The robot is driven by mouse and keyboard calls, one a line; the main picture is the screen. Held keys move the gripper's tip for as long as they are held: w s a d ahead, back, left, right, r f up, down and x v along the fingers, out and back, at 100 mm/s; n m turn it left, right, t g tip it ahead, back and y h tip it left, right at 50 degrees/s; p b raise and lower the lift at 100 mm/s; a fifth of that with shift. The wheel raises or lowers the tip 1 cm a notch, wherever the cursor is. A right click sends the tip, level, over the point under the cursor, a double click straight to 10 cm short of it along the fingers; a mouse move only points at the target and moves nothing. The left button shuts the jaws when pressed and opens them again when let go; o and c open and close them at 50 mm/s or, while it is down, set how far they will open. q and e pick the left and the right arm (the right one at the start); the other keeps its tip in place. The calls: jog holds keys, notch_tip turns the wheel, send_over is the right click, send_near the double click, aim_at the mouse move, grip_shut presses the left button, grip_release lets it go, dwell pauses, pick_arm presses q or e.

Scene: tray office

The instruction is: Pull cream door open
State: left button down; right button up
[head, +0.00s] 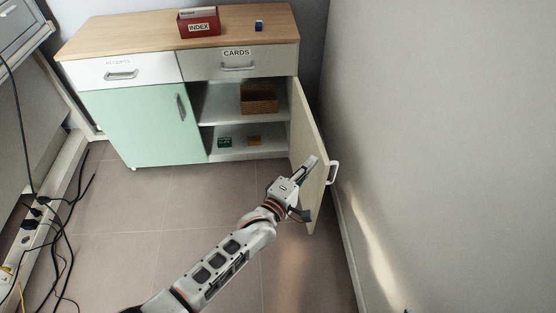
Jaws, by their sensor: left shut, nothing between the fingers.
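The cream door (309,180) stands swung wide open on the right side of the cabinet, reaching out toward me near the wall. Its handle (333,173) is on the face turned to the right. My left gripper (311,163) is at the inner face of the door, on the side away from the handle. Its fingers are shut with nothing between them. I cannot tell whether they touch the door. My right gripper is not in view.
The open compartment holds a brown basket (259,99) above and small green (225,142) and orange boxes below. The mint door (143,125) and both drawers are shut. A red INDEX box (198,22) stands on top. A grey wall (440,130) is close at right; cables lie at left.

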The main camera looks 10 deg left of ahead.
aim_at(327, 170)
pick_arm(q)
jog(key=d, duration=0.2)
jog(key=w+d+b, duration=0.1)
jog(key=d, duration=0.1)
jog(key=d+f, duration=0.1)
jog(key=d, duration=0.1)
jog(key=shift+w+d, duration=0.1)
jog(key=shift+w, duration=0.25)
jog(key=shift+w+d+r+b, duration=0.2)
jog(key=shift+w+d+b, duration=0.15)
jog(key=shift+d, duration=0.35)
jog(key=shift+w+d+r+b, duration=0.25)
jog(key=shift+w+d, duration=0.2)
jog(key=shift+d, duration=0.25)
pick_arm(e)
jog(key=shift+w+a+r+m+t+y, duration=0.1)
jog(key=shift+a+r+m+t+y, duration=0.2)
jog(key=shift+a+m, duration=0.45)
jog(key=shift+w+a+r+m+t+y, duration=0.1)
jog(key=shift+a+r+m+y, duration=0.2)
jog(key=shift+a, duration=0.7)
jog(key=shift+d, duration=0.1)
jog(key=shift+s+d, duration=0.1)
pick_arm(q)
jog(key=shift+a, duration=0.1)
